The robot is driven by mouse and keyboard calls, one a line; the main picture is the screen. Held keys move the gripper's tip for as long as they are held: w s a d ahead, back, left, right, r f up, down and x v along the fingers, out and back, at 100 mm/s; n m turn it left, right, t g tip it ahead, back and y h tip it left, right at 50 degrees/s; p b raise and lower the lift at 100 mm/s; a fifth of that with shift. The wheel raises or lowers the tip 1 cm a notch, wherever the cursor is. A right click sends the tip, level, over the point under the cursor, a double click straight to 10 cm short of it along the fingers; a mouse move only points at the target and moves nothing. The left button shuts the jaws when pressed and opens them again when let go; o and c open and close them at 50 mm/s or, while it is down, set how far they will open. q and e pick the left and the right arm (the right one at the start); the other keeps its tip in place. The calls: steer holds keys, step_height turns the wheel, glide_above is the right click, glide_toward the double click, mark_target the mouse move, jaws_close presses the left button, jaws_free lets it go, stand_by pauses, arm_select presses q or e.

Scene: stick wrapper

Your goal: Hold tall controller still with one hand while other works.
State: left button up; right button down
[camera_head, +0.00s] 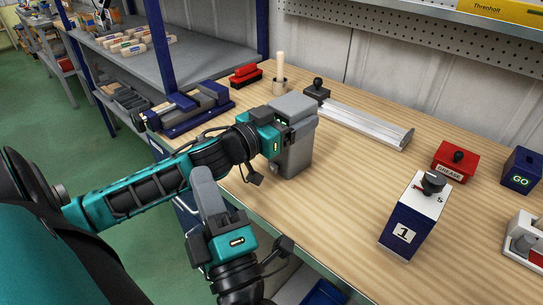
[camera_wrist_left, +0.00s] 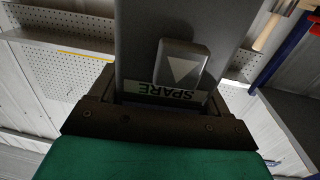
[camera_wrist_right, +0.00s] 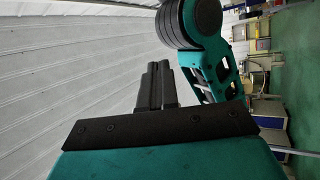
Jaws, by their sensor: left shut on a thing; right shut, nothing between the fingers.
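A tall grey box (camera_head: 298,150) stands on the wooden bench. My left gripper (camera_head: 282,128) is shut on its upper part. In the left wrist view the grey box (camera_wrist_left: 140,45) fills the space between the fingers and shows a SPARE label and a raised block with a white triangle. A tall dark blue controller (camera_head: 408,222) with a white top, a black knob and a label "1" stands upright at the right, apart from both grippers. My right gripper (camera_head: 204,176) is shut and empty at the bench's front edge; its closed fingers show in the right wrist view (camera_wrist_right: 157,84).
A red GREASE box (camera_head: 456,161), a blue GO box (camera_head: 522,170) and a white-and-red dispenser (camera_head: 525,238) stand at the right. A metal rail (camera_head: 365,123) lies behind. A blue vise (camera_head: 190,105) stands at the left. Bench between grey box and controller is clear.

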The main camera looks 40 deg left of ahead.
steer(key=s+a+n+g+y, duration=0.2)
steer(key=s+n+g, duration=0.75)
steer(key=g, duration=0.35)
step_height(320, 180, down, 6)
steer(key=s+a+h, duration=0.1)
steer(key=s+h, duration=0.1)
steer(key=h, duration=0.2)
steer(key=w+d+m+t+h, duration=0.3)
steer(key=w+m+t, duration=0.3)
steer(key=w+t, duration=0.3)
steer(key=w+d+m+t+h, duration=0.4)
steer(key=w+m+t+h, duration=0.1)
steer(key=w+t, duration=0.4)
steer(key=shift+w+d+f+m, duration=0.35)
steer(key=shift+w+m, duration=0.25)
steer(key=shift+m, duration=0.25)
steer(key=shift+a, duration=0.1)
